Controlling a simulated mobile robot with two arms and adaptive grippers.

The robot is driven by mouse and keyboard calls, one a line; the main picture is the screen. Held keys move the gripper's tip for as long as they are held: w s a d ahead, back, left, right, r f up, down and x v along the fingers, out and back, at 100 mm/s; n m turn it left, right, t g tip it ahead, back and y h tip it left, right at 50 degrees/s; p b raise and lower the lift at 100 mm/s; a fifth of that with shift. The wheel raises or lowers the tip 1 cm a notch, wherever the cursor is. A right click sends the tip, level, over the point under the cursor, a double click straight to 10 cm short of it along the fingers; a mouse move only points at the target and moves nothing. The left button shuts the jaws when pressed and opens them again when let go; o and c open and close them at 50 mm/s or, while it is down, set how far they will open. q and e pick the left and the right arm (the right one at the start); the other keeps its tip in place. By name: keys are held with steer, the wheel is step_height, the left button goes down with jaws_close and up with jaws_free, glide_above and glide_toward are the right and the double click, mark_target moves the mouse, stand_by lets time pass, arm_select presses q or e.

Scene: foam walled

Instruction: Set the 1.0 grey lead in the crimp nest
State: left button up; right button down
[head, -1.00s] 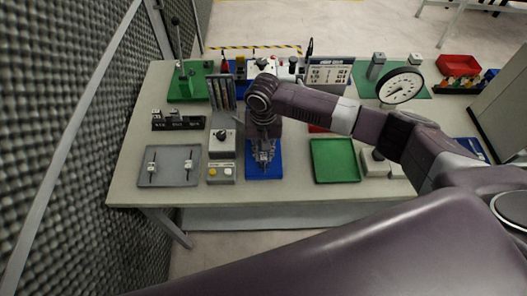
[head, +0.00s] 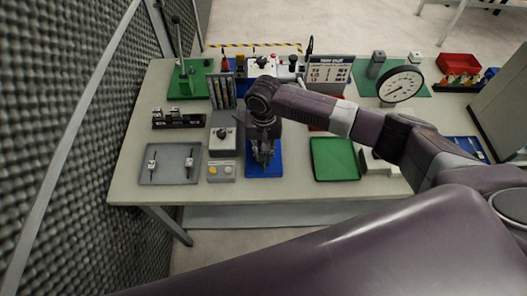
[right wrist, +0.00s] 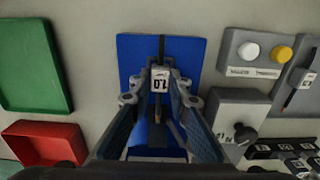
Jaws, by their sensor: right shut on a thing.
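My right gripper (head: 263,155) is over the blue plate (head: 265,172) at the front of the bench. In the right wrist view its two fingers (right wrist: 160,92) are shut on the 1.0 lead, whose white tag (right wrist: 160,79) reads "1.0". A dark strand (right wrist: 162,47) of the lead runs from the tag across the blue plate (right wrist: 132,65). The gripper hides part of the plate, and I cannot tell whether the lead touches anything below. I cannot make out the crimp nest for certain. My left gripper is not in view.
Left of the plate are a grey box with a knob (head: 223,143), a button box (head: 221,171) and a grey tray (head: 170,175) with two tagged leads. A black rack (head: 179,123) stands behind the tray. A green tray (head: 335,160) lies to the right, with bare bench between.

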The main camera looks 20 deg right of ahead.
steer(key=c, duration=1.7)
jaws_free()
steer(key=shift+c, duration=0.2)
step_height(320, 180, up, 12)
